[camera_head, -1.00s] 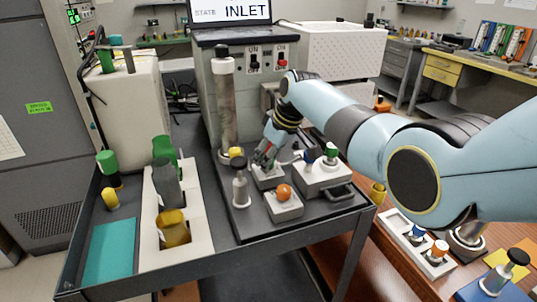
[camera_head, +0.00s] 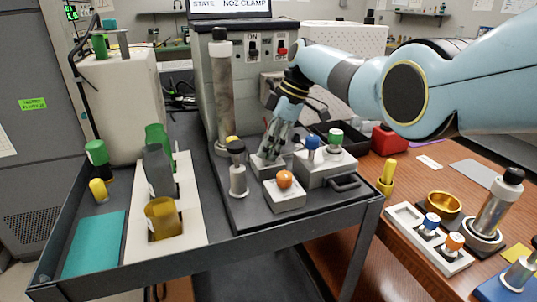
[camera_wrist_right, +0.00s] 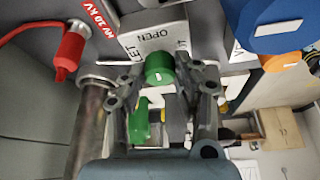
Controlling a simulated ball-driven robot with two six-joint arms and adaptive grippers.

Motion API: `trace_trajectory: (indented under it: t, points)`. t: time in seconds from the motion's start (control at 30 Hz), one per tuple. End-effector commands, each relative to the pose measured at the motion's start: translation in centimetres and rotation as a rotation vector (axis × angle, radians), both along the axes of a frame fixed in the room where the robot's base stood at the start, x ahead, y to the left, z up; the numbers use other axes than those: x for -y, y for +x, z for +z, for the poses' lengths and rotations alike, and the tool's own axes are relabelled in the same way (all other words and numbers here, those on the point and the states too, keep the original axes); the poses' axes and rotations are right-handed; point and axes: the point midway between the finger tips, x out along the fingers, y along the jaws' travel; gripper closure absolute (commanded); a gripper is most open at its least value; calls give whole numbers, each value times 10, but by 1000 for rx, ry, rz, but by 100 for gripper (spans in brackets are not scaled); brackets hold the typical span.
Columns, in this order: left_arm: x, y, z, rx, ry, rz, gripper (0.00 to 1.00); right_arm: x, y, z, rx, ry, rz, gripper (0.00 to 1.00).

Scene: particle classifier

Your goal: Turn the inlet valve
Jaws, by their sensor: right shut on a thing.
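The inlet valve block (camera_head: 268,166) is a small pale box on the dark cart, right of the tall grey column. My right gripper (camera_head: 273,152) points down at this block with its fingers closed together. In the right wrist view the fingers (camera_wrist_right: 162,82) close around a green round knob (camera_wrist_right: 160,68). The fingers hide the knob in the head view. The screen (camera_head: 232,5) reads STATE NOZ CLAMP. My left gripper is not in view.
An orange-knobbed block (camera_head: 285,193) stands in front, a black-capped post (camera_head: 237,170) at the left. A block with blue and green knobs (camera_head: 325,168) is close at right. The tall column (camera_head: 222,100) stands behind left. A red connector (camera_wrist_right: 72,48) shows in the wrist view.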

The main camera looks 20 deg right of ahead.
Motion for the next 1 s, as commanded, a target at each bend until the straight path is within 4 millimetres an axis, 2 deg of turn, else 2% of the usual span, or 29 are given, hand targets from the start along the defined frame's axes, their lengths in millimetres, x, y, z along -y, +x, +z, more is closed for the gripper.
trace_trajectory:
  t: [0.2,0.73,0.77,0.9,1.0]
  points:
    - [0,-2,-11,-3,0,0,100,0,1,-1,2,0,63,100]
    - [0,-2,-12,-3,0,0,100,0,1,1,3,0,82,100]
    - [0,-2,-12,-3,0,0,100,0,1,1,3,0,82,65]
    - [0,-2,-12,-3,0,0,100,0,1,1,2,0,81,47]
    - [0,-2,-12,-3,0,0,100,0,1,1,1,0,81,47]
